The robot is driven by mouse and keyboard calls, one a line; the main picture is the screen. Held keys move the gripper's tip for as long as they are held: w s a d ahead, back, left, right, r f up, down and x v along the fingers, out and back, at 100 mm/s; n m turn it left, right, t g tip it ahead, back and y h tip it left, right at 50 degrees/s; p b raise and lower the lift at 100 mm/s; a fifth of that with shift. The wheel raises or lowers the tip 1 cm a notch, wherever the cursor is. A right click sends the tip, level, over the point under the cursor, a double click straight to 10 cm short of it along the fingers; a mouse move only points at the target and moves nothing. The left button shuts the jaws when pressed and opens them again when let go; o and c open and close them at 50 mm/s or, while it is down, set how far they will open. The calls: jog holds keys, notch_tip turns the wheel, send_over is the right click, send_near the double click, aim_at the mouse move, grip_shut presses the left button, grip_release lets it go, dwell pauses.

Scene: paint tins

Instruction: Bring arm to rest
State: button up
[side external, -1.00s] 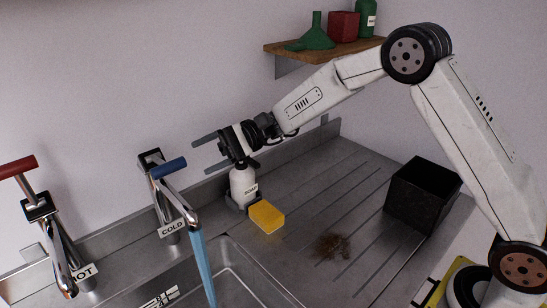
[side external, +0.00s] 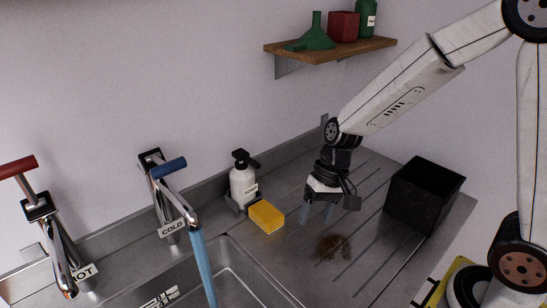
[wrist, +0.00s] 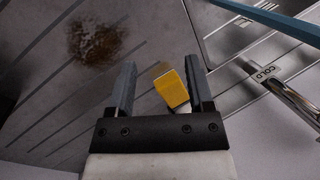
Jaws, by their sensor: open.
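My gripper (side external: 317,214) points down above the ridged drainboard (side external: 368,176), between the yellow sponge and the brown stain. Its fingers are apart and nothing is between them. In the wrist view, my gripper (wrist: 160,85) shows two separated grey fingers with a yellow sponge (wrist: 171,88) lying beyond them on the drainboard.
A soap bottle (side external: 243,180) stands behind the yellow sponge (side external: 266,216). A brown stain (side external: 333,246) and black bin (side external: 424,195) are on the drainboard. Blue-tinted water (side external: 203,265) runs from the cold tap (side external: 174,200) into the sink (side external: 250,280). A shelf (side external: 335,53) hangs above.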

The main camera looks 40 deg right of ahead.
jog(key=s+d+n+t+h, duration=0.2)
jog(key=s+d+n+h, duration=0.1)
jog(key=s+d+n, duration=0.1)
jog(key=shift+s+d+f+t+h, duration=0.3)
jog(key=shift+s+d+f+h, duration=0.25)
jog(key=shift+d, duration=0.55)
